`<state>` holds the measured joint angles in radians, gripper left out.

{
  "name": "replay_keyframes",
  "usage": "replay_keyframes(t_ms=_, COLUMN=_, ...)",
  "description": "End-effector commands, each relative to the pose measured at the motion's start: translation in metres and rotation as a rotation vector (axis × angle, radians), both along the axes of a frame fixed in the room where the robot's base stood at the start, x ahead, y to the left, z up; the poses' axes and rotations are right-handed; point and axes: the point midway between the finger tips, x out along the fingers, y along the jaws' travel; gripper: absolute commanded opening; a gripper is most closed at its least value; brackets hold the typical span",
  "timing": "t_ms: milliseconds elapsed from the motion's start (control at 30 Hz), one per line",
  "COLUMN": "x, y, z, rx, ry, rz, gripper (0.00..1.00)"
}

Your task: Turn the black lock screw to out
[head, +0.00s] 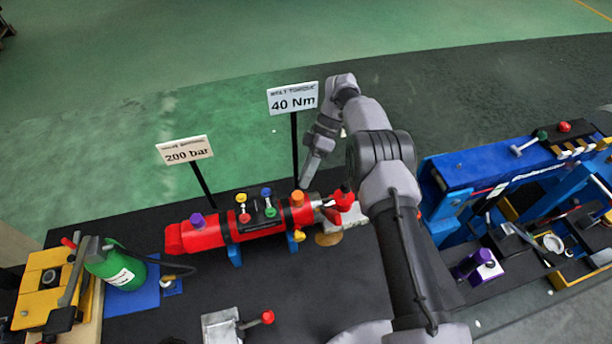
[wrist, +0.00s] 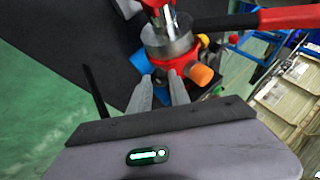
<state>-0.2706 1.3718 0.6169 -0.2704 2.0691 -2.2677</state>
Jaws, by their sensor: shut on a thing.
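My gripper (head: 305,182) reaches down to the right end of the red cylinder (head: 262,222) from its far side. In the wrist view its two grey fingertips (wrist: 161,78) close in at the red collar below the silver end piece (wrist: 168,42), with a small gap between them. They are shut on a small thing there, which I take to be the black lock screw.
Two sign posts stand behind the cylinder, with the 40 Nm sign (head: 293,98) close to my arm. A green bottle (head: 121,268) lies at left; a blue frame (head: 500,170) stands at right.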

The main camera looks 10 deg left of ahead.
Motion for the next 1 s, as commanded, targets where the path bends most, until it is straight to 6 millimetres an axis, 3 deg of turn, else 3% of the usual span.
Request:
replay_keyframes(t_ms=367, x=-0.0003, y=-0.0001, z=-0.0006, rx=0.001, ry=0.002, rz=0.004, gripper=0.0)
replay_keyframes(t_ms=400, x=-0.0003, y=-0.0002, z=-0.0006, rx=0.001, ry=0.002, rz=0.004, gripper=0.27)
replay_keyframes(t_ms=500, x=-0.0003, y=-0.0001, z=-0.0006, rx=0.0, ry=0.002, rz=0.003, gripper=0.45)
replay_keyframes(t_ms=867, x=-0.0004, y=-0.0001, z=0.0018, rx=-0.008, ry=-0.003, rz=-0.013, gripper=0.45)
replay_keyframes(t_ms=1000, x=-0.0024, y=-0.0006, z=0.0079, rx=-0.064, ry=-0.03, rz=-0.121, gripper=0.45)
